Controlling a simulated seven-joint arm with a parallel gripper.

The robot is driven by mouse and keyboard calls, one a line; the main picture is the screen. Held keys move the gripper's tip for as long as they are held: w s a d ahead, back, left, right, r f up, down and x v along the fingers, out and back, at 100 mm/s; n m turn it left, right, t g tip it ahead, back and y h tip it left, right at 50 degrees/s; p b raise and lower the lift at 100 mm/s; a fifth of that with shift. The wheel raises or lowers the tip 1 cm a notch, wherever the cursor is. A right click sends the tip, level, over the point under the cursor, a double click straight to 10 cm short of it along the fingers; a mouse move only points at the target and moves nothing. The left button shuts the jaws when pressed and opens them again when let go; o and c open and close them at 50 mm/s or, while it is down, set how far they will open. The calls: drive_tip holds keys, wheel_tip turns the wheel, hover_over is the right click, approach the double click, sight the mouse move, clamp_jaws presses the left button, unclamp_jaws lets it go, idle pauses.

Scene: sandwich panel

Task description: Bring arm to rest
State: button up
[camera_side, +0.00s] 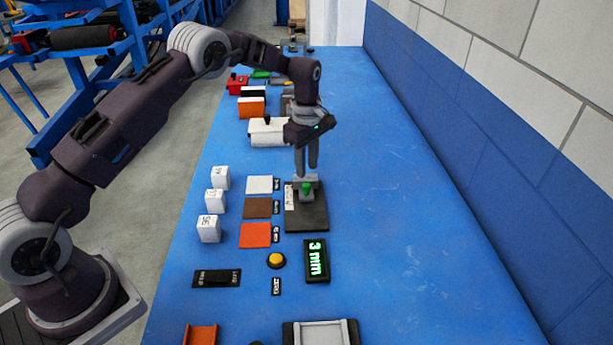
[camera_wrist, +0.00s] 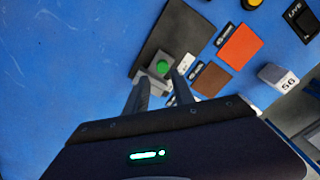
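My gripper (camera_side: 306,168) points straight down over the dark plate (camera_side: 312,218) on the blue table. Its two fingers are apart with nothing between them; the gap also shows in the wrist view (camera_wrist: 164,70). The fingertips are just above or beside a small grey fixture (camera_side: 305,181) with a green top, at the plate's far end. In the side view I cannot tell whether they touch it. The green top (camera_wrist: 162,68) shows between the fingers in the wrist view.
White (camera_side: 259,184), brown (camera_side: 257,208) and orange (camera_side: 255,235) squares lie left of the plate, beside several white blocks (camera_side: 209,229). A yellow button (camera_side: 276,260) and a "3 mm" display (camera_side: 316,261) are nearer. A white box (camera_side: 268,132) stands behind. The table's right side (camera_side: 420,220) is clear.

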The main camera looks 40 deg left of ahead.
drive_tip(key=s+d+r+m+t, duration=0.2)
drive_tip(key=s+r+m, duration=0.3)
drive_tip(key=s+r, duration=0.55)
drive_tip(key=s+d+r+m+t, duration=0.15)
drive_tip(key=s+r+m, duration=0.4)
drive_tip(key=r, duration=0.85)
drive_tip(key=s+d+f+m+t, duration=0.1)
drive_tip(key=s+m, duration=0.6)
drive_tip(key=s, duration=1.6)
drive_tip(key=shift+d+f+t, duration=0.2)
drive_tip(key=shift+d+t, duration=0.35)
drive_tip(key=shift+d, duration=0.3)
drive_tip(key=shift+m, duration=0.25)
